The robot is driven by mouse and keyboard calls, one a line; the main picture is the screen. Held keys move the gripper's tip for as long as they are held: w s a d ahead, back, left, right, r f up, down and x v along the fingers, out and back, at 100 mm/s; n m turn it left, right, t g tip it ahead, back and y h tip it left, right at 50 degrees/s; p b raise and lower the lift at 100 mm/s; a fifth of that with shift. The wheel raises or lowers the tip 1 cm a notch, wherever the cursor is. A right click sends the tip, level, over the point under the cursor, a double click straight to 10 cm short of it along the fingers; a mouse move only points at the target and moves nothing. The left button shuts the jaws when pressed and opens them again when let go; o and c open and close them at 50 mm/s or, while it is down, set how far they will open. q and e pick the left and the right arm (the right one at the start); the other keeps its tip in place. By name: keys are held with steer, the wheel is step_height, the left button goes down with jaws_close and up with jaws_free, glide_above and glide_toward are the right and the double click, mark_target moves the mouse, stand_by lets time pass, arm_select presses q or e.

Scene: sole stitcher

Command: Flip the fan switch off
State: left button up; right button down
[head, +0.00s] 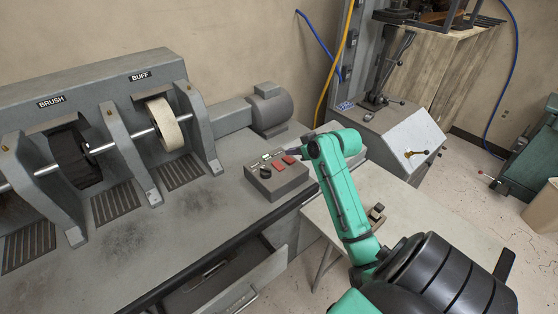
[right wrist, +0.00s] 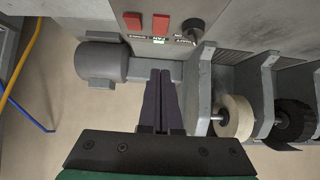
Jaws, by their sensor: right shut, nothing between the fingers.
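The grey control box (head: 277,182) sits on the bench top. It carries a black knob (head: 265,171) and two red switches (head: 283,161). The right wrist view shows the box's panel (right wrist: 178,45) at the top, with a left red switch (right wrist: 132,22), a second red switch (right wrist: 160,25) and the knob (right wrist: 197,27). A small label, apparently reading FAN, lies just below the second red switch. Switch positions are too small to tell. My right gripper (right wrist: 160,72) is shut and empty, its dark fingers pointing toward the panel; contact is not visible. My left gripper is out of view.
The brush wheel (head: 72,155) and buff wheel (head: 163,124) stand on the bench to the left, with a grey motor (head: 268,108) behind the box. An open drawer (head: 235,285) juts out below the bench front. A grey machine (head: 400,140) stands to the right.

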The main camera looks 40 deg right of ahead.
steer(key=p, duration=0.1)
glide_above(274, 162)
steer(key=s, duration=0.4)
steer(key=f, duration=0.4)
steer(key=shift+w+a+f, duration=0.1)
steer(key=shift+w+f, duration=0.15)
steer(key=f, duration=0.3)
steer(key=shift+w+p, duration=0.25)
steer(key=shift+p, duration=0.1)
steer(key=shift+f, duration=0.65)
steer(key=shift+w+f, duration=0.15)
steer(key=shift+f, duration=0.1)
steer(key=shift+w, duration=0.1)
steer(key=shift+w+r+b, duration=0.2)
steer(key=shift+w+b, duration=0.15)
steer(key=shift+w, duration=0.35)
